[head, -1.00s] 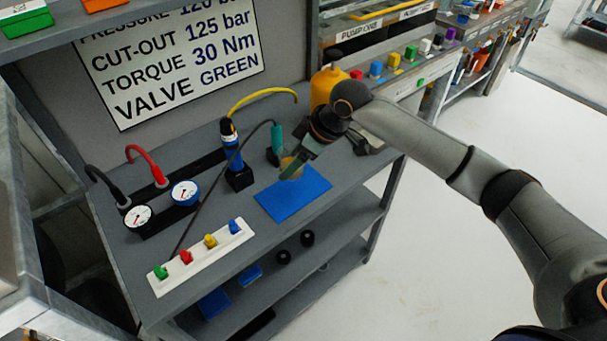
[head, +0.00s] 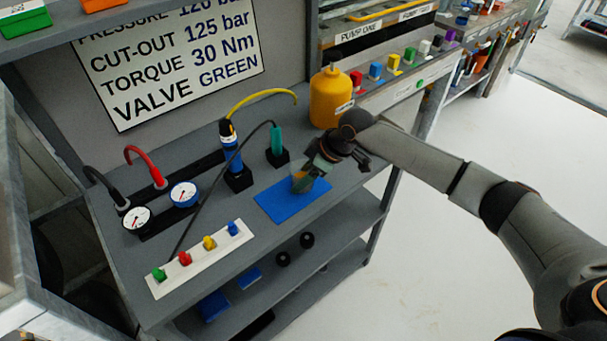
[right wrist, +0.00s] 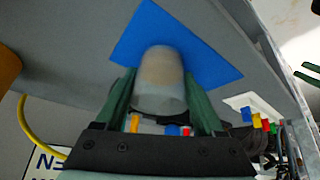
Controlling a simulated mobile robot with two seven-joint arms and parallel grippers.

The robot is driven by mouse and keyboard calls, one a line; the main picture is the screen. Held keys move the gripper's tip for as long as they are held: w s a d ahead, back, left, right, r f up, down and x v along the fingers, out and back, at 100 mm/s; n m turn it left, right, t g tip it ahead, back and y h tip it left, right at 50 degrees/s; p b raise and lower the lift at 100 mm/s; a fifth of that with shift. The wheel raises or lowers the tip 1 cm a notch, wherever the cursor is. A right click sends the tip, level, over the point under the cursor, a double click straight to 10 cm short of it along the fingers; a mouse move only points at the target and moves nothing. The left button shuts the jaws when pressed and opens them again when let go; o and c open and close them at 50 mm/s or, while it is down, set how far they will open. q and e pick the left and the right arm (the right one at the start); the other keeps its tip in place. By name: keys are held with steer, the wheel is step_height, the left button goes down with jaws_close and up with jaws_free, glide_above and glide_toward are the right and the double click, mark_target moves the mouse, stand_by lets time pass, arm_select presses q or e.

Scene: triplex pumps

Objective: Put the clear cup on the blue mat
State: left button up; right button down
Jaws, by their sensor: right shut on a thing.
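The clear cup (head: 300,183) is held by my right gripper (head: 309,173) over the blue mat (head: 279,208). In the right wrist view, the cup (right wrist: 160,75) stands between the two green fingers, which grip its sides. The blue mat (right wrist: 210,65) lies behind it. The cup looks close to the mat's back part, but I cannot tell whether its base touches. In the right wrist view, two parted green fingers at the right edge look like my left gripper (right wrist: 311,72). It is out of the head view.
A yellow bottle (head: 330,98) stands behind my right gripper. A teal probe (head: 277,145) and a blue-handled tool (head: 233,158) stand in holders left of the mat. Gauges (head: 184,193) and a white strip (head: 200,257) with coloured knobs are farther left. Bench is clear around the mat's front.

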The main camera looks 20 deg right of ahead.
jaws_free()
steer(key=shift+f, duration=0.15)
steer(key=p+v, duration=0.1)
steer(key=v, duration=1.1)
